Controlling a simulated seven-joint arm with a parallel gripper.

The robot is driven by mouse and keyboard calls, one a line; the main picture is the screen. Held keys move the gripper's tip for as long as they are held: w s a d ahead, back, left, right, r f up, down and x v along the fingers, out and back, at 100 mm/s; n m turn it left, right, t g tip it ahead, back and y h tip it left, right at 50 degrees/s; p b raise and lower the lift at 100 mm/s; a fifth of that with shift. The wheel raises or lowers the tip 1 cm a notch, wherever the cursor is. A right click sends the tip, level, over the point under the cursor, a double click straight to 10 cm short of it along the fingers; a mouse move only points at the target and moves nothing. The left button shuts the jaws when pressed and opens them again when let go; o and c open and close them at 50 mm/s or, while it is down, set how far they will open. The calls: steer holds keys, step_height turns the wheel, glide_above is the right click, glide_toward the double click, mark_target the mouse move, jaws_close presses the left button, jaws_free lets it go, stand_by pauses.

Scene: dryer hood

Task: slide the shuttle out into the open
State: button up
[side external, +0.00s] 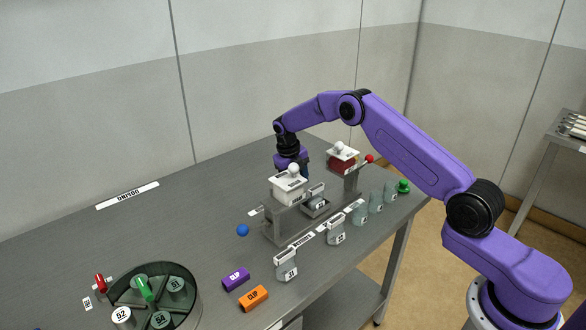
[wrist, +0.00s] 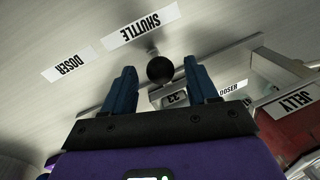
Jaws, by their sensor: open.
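In the wrist view a black ball knob (wrist: 160,68) on a thin stem sits beside the SHUTTLE label (wrist: 143,30). My gripper (wrist: 160,75) is open, one blue finger on each side of the knob. I see gaps between knob and fingers; I cannot tell whether the fingertips reach its depth. A carrier numbered 23 (wrist: 174,98) shows just behind the knob.
A red JELLY block (wrist: 304,130) stands close to my gripper's right in the wrist view. Numbered cups (side external: 336,231) line the table's front. The back table is clear.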

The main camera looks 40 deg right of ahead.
steer(key=a+r, duration=0.3)
steer(key=r, duration=1.4)
steer(key=shift+w, duration=0.35)
steer(key=shift+a, duration=0.15)
steer(key=s+a+r+m+y, duration=0.1)
steer(key=s+a+r+m, duration=0.1)
steer(key=s+a+m, duration=0.5)
steer(key=s+a+r+m, duration=0.3)
steer(key=s+a, duration=0.5)
steer(key=s, duration=0.5)
steer(key=s+d+f+m, duration=0.1)
steer(key=s+d+m, duration=0.1)
steer(key=s, duration=0.7)
steer(key=s+d+f+m+y, duration=0.1)
steer(key=s+m, duration=0.4)
steer(key=s, duration=0.5)
steer(key=s+d+f+m, duration=0.3)
steer(key=s+m, duration=0.1)
steer(key=s, duration=0.5)
steer(key=shift+s+d+t+y, duration=0.2)
steer(key=shift+s+t+y, duration=0.1)
